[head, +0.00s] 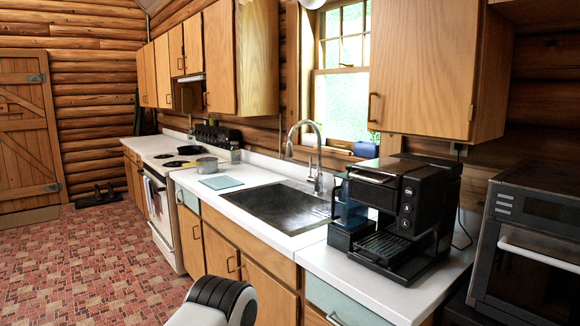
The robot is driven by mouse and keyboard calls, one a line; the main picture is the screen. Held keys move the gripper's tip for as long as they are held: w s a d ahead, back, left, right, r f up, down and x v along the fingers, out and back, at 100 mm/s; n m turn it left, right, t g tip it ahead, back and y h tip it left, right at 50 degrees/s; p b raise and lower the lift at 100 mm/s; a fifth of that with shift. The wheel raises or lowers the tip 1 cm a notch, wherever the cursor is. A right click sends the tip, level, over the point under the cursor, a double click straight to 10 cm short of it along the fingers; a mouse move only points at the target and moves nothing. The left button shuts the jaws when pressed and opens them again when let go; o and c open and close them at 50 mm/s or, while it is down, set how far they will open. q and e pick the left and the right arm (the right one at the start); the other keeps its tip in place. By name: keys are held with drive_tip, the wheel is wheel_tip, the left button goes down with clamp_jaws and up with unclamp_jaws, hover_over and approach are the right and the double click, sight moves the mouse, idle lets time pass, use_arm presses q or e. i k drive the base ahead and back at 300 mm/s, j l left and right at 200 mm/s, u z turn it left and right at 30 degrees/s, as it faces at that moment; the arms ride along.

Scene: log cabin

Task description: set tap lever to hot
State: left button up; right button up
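A chrome tap (319,150) with a tall curved spout stands at the back of the steel sink (262,208), in front of the window. Its small lever (312,179) is by the lower part of the tap body. The lever is too small to tell which way it is set. A white and black rounded part of my own arm shows at the bottom edge, in front of the cabinets and well short of the sink. Neither gripper is in view.
A black coffee machine (394,215) stands on the white counter (375,290) right of the sink, close to the tap. A dark oven (530,245) is at the far right. A wall cabinet (425,75) overhangs the coffee machine. The tiled floor (105,265) at left is mostly clear.

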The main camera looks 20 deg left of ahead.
sight(308, 179)
drive_tip(key=i+j, duration=0.2)
drive_tip(key=j, duration=0.2)
drive_tip(key=i+j, duration=0.2)
drive_tip(key=j, duration=0.15)
drive_tip(key=i+j, duration=0.2)
drive_tip(key=j, duration=0.2)
drive_tip(key=i+j, duration=0.15)
drive_tip(key=j, duration=0.25)
drive_tip(key=i+j, duration=0.2)
drive_tip(key=j, duration=0.15)
drive_tip(key=i+j, duration=0.2)
drive_tip(key=j, duration=0.2)
drive_tip(key=i+j, duration=0.2)
drive_tip(key=j, duration=0.2)
